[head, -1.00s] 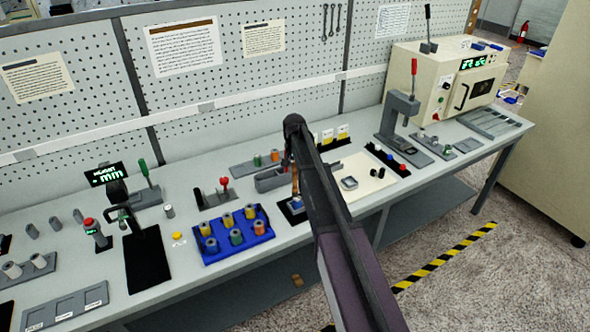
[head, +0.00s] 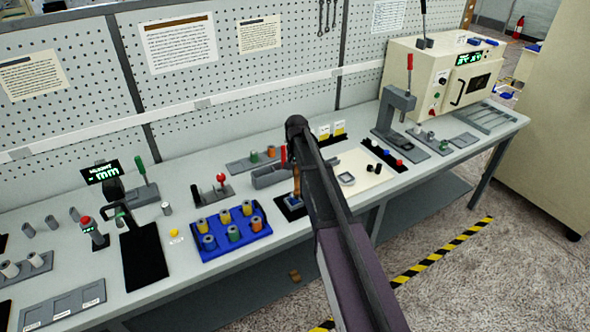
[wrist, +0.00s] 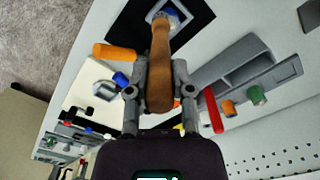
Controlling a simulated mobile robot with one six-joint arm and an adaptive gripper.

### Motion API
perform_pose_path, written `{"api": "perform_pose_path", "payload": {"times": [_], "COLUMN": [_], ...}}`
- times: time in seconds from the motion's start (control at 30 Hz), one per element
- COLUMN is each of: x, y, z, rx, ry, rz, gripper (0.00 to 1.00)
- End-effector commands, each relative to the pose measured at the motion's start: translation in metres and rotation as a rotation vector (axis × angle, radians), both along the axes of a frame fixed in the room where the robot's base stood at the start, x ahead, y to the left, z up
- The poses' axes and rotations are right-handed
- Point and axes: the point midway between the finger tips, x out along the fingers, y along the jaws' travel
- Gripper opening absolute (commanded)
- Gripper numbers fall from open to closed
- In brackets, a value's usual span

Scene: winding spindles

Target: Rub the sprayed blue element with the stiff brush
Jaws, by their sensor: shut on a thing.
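My gripper (wrist: 160,88) is shut on the brown wooden handle of the stiff brush (wrist: 160,62). The brush points away from the gripper, and its far end is at the blue element (wrist: 173,17) on a black pad (wrist: 198,35). The bristles are hidden, so I cannot tell whether they touch. In the head view the brush (head: 297,180) stands nearly upright over the blue element (head: 293,201) on the black pad (head: 284,212). My arm hides the gripper there.
A blue tray (head: 205,256) with several coloured spools stands left of the pad. A grey fixture (head: 268,178) with a red handle is close behind. A cream mat (head: 372,179) lies to the right, beyond my arm. In the wrist view an orange cylinder (wrist: 113,52) is close to the brush.

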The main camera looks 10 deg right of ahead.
Motion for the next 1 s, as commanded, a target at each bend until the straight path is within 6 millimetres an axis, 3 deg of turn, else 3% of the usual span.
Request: {"api": "perform_pose_path", "payload": {"times": [0.43,1.0], "x": [-0.001,-0.001], "y": [0.0,0.0], "z": [0.003,0.043], "rx": [0.0,0.0], "ry": [0.002,0.001], "rz": [0.0,0.0], "gripper": [0.0,0.0]}}
